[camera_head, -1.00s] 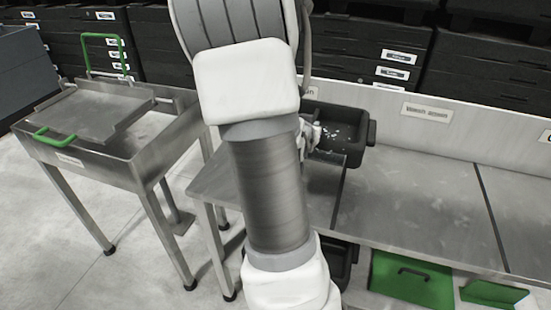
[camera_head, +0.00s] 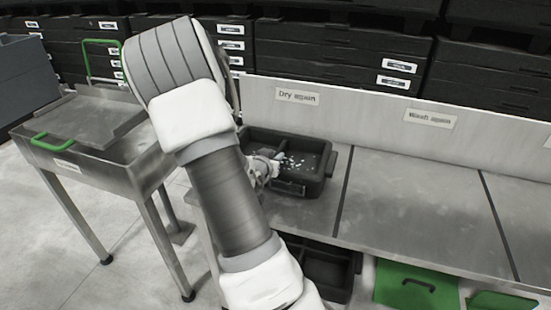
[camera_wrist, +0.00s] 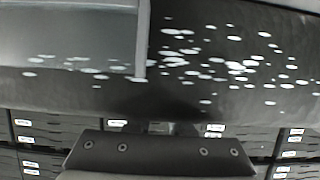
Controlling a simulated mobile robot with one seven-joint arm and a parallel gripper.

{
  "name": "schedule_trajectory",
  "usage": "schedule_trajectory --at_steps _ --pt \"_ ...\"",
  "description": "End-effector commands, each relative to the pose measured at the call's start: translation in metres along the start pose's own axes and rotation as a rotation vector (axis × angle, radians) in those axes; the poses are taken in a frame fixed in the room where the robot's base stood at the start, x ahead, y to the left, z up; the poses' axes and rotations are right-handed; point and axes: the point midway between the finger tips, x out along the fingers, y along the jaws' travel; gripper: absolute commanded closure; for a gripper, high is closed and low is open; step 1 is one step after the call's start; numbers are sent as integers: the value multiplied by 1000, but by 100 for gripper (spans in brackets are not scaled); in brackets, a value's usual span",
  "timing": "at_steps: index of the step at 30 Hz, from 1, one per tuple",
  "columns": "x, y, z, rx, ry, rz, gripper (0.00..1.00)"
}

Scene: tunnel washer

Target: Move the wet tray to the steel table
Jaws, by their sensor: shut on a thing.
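The wet tray (camera_head: 318,184) is a black open tray with pale droplets inside. It is over the left section of the long steel table (camera_head: 388,203), in front of the "Dry again" label. I cannot tell whether its base touches the table. My gripper (camera_head: 267,169) is shut on the tray's near left side, and my arm hides part of that side. In the wrist view the tray's dark, droplet-spotted inside (camera_wrist: 230,95) and a divider fill the top. A dark part of my gripper (camera_wrist: 160,150) shows at the bottom.
A steel stand (camera_head: 128,165) with green handles is at left. The "Wash again" section (camera_head: 415,190) is clear. A black bin (camera_head: 328,272) and a green bin (camera_head: 415,285) sit under the table. Stacked black crates (camera_head: 340,55) stand behind the backboard (camera_head: 365,112).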

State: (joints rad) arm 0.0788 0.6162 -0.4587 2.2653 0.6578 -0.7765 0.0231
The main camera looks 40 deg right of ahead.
Motion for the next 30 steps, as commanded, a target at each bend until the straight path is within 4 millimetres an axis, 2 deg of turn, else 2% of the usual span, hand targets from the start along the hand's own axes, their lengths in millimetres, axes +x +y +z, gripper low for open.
schedule_trajectory --at_steps 8,9,13,14,26,30 --pt "2 0 3 1 2 0 100" --pt "1 0 2 1 1 0 77" --pt "1 0 2 1 0 0 53" --pt "1 0 2 1 0 0 50" --pt "-2 0 -4 1 1 0 50" --pt "-28 -1 -4 1 -1 -3 50"
